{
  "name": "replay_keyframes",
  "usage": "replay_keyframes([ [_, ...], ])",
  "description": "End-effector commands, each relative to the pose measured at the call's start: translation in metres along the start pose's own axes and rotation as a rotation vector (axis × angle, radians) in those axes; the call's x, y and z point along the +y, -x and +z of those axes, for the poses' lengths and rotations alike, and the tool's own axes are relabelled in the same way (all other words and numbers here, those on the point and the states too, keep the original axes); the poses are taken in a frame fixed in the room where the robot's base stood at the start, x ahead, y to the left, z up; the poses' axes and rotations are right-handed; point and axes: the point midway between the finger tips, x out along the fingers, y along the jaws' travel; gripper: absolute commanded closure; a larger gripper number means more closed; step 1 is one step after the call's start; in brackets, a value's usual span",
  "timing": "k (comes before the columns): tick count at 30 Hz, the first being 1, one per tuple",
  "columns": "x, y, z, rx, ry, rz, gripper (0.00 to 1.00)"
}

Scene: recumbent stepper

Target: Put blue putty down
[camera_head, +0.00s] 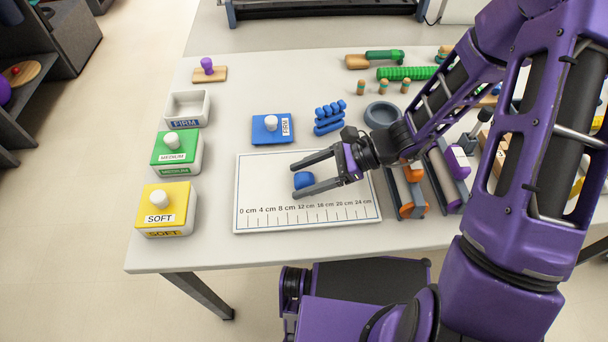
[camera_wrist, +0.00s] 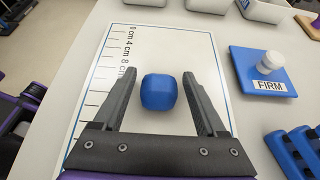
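The blue putty (camera_head: 304,180) is a small rounded blue block over the white measuring board (camera_head: 262,166) with a centimetre scale. In the wrist view the blue putty (camera_wrist: 158,92) sits between the two fingers, with a visible gap on each side. My gripper (camera_head: 304,180) is open around it, low over the board. In the wrist view my gripper (camera_wrist: 160,92) has its fingers apart and touching nothing that I can see. The putty looks to be resting on the board; its underside is hidden.
A blue FIRM lid (camera_head: 262,132) lies behind the board, near an open white FIRM box (camera_head: 187,108). Green MEDIUM (camera_head: 175,148) and yellow SOFT (camera_head: 166,212) boxes stand at the left. A blue finger-shaped object (camera_head: 328,118) and a grey ring (camera_head: 380,114) lie behind the board.

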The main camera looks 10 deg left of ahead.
Motion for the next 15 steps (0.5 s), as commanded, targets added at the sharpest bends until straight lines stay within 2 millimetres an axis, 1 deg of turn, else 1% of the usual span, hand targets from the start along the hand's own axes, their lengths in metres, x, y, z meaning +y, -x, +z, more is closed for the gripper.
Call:
replay_keyframes([
  [11,0.000,0.002,0.003,0.000,0.000,0.000,0.16],
  [13,-0.001,0.007,0.004,0.001,-0.001,-0.003,0.16],
  [15,-0.001,0.017,0.004,0.001,0.000,-0.004,0.16],
])
